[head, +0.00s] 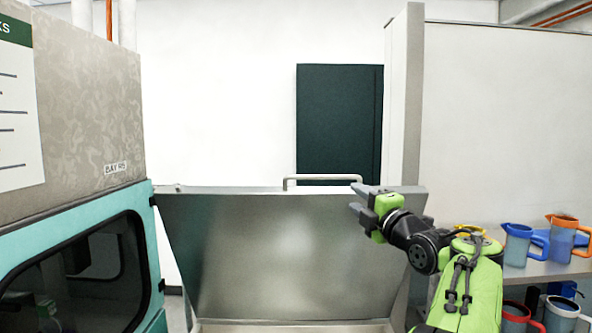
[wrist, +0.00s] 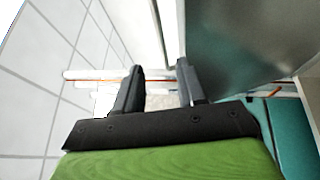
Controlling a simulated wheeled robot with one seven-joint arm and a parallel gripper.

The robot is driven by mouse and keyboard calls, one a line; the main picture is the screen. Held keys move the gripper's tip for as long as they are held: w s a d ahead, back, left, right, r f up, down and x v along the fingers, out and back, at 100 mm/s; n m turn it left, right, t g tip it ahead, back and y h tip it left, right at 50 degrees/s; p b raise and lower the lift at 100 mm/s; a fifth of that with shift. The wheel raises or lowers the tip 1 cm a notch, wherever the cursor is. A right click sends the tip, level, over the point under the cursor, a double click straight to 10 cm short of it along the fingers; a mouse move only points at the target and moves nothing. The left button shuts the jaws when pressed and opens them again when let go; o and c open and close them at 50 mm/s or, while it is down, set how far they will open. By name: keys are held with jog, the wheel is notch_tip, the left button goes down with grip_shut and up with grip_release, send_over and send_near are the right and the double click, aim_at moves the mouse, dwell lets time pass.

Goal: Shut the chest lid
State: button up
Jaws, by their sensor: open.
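The chest lid (head: 290,250) is a wide grey metal panel standing raised in the head view, with its inner face toward me. A pale bar handle (head: 322,178) runs along its top edge. The chest's rim (head: 290,327) just shows at the bottom of the picture; the rest is out of view. My gripper (head: 360,200) is open and empty near the upper right of the lid, just below the handle's right end. In the wrist view the two fingers (wrist: 160,70) are apart, with a grey metal panel (wrist: 245,40), likely the lid, to their right. I cannot tell whether they touch it.
A teal and grey cabinet (head: 90,150) with a dark window stands close on the left. On the right, a shelf (head: 545,270) holds blue and orange jugs (head: 520,245), with more below. A white partition (head: 500,120) and dark green panel (head: 335,120) stand behind.

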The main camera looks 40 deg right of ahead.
aim_at(327, 178)
jog(key=p+x, duration=0.9)
jog(key=x, duration=0.5)
jog(key=shift+w+r, duration=0.2)
jog(key=shift+w+d+p, duration=0.15)
jog(key=shift+w+p, duration=0.15)
jog(key=shift+w, duration=0.05)
jog(key=shift+w+f, duration=0.15)
jog(key=shift+f, duration=0.05)
jog(key=shift+c, duration=0.4)
grip_shut()
